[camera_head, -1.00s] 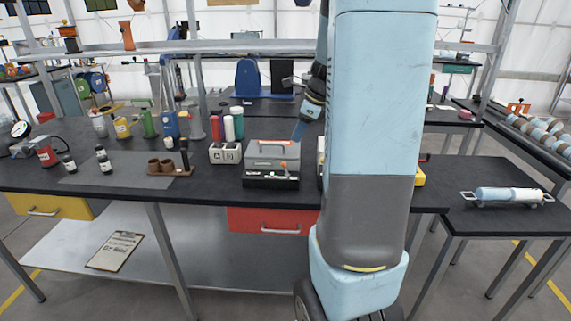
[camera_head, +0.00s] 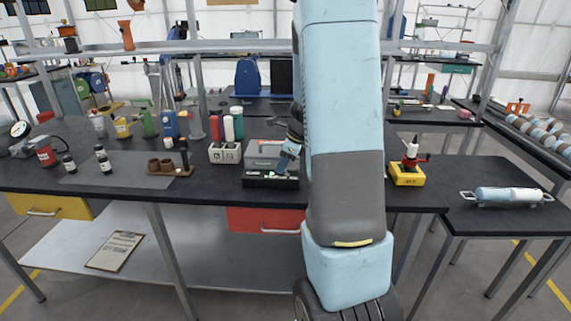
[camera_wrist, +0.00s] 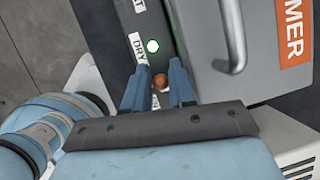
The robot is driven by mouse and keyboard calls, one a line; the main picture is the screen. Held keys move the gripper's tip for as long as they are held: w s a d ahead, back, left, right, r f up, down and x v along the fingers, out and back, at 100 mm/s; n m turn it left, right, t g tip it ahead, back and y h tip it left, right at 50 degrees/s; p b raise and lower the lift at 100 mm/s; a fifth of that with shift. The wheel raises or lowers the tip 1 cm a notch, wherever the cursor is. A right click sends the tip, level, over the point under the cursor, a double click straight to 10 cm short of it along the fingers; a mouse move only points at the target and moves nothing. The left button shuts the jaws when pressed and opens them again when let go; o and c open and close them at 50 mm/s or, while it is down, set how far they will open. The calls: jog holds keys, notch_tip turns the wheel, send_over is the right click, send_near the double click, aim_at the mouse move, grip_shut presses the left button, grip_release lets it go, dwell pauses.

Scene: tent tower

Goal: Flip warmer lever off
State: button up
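The warmer (camera_head: 262,150) is a grey box with a handle on top and a black front base, on the dark bench. In the wrist view its grey lid (camera_wrist: 215,60) shows at the right with an orange label ending in "MER". The lever's orange-brown knob (camera_wrist: 161,82) stands on the dark panel near a "DRY" label and a lit green-white lamp (camera_wrist: 152,46). My gripper (camera_wrist: 156,80) is open, its two blue fingertips apart on either side of the knob. I cannot tell if either touches it. In the head view my gripper (camera_head: 287,160) is over the warmer's right front, hiding the lever.
A white block (camera_head: 224,155) marked with letters stands left of the warmer, with red, white and green bottles behind it. A wooden holder (camera_head: 170,170) is further left. A yellow-based device (camera_head: 406,176) with a red part stands right of my arm.

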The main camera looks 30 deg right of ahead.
jog(key=shift+f, duration=0.15)
grip_shut()
jog(key=shift+a, duration=0.15)
jog(key=shift+w+a+f+g+h, duration=0.15)
jog(key=shift+a+f+g+h, duration=0.1)
jog(key=shift+g+h, duration=0.4)
jog(key=shift+h, duration=0.25)
grip_release()
